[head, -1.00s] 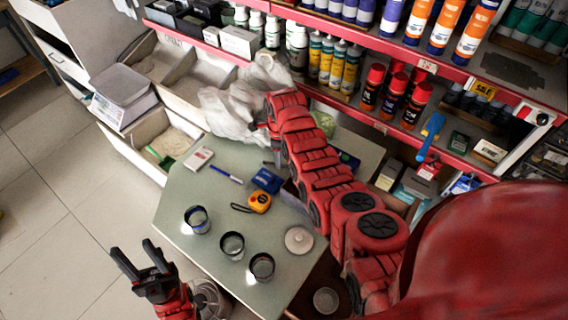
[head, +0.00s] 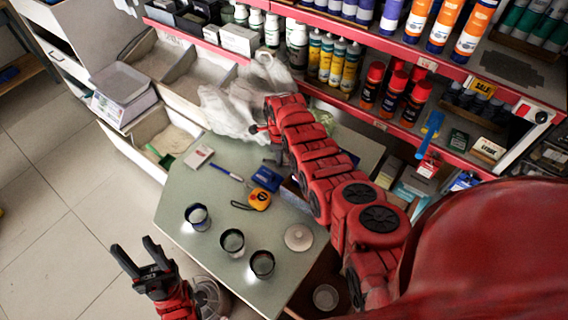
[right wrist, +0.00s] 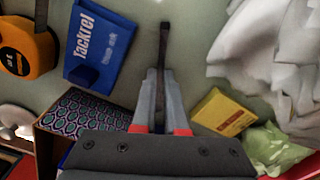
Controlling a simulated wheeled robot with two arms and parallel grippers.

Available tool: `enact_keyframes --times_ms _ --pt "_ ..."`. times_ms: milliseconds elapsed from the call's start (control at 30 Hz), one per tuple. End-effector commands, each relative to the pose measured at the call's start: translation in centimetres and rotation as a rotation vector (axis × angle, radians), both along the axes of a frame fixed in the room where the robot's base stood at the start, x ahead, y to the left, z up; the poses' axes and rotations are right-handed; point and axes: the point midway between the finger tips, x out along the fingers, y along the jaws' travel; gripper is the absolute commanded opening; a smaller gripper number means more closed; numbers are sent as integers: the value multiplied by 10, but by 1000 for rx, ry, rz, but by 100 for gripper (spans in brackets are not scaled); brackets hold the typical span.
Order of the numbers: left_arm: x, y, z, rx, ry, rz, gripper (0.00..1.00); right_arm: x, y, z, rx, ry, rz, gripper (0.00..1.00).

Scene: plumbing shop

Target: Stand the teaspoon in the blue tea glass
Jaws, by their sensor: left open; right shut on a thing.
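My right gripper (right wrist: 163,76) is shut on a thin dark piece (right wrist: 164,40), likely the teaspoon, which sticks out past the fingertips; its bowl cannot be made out. In the head view my red right arm hides most of this gripper. Three dark-rimmed glasses stand in a slanting row on the table: the far-left one (head: 198,217) shows a blue tint, then a middle glass (head: 232,242) and a right glass (head: 262,264). All stand upright, apart from both grippers. My left gripper (head: 142,258) is open and empty, left of the table edge.
A blue pouch (head: 266,179), an orange tape measure (head: 259,200), a pen (head: 226,172) and a round pale lid (head: 298,237) lie on the table (head: 180,190). A crumpled white bag (head: 235,110) and a yellow packet (right wrist: 222,112) are near the right gripper. Stocked shelves stand behind.

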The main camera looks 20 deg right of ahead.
Motion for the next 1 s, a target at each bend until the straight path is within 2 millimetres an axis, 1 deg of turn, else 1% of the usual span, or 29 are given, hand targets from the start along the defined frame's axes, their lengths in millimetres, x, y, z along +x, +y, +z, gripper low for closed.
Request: enact_keyframes --times_ms 367,567,733,767,1000 --pt "0 0 0 0 0 0 50 0 0 1 0 0 0 0" --pt "0 0 -1 0 0 0 50 1 0 9 0 -2 1 0" --pt "0 0 -3 0 0 0 50 1 0 25 0 -6 0 0" --pt "0 0 -5 0 0 0 50 1 0 29 0 -5 1 0" --pt "0 0 -18 0 0 0 50 2 0 71 0 -7 0 0"
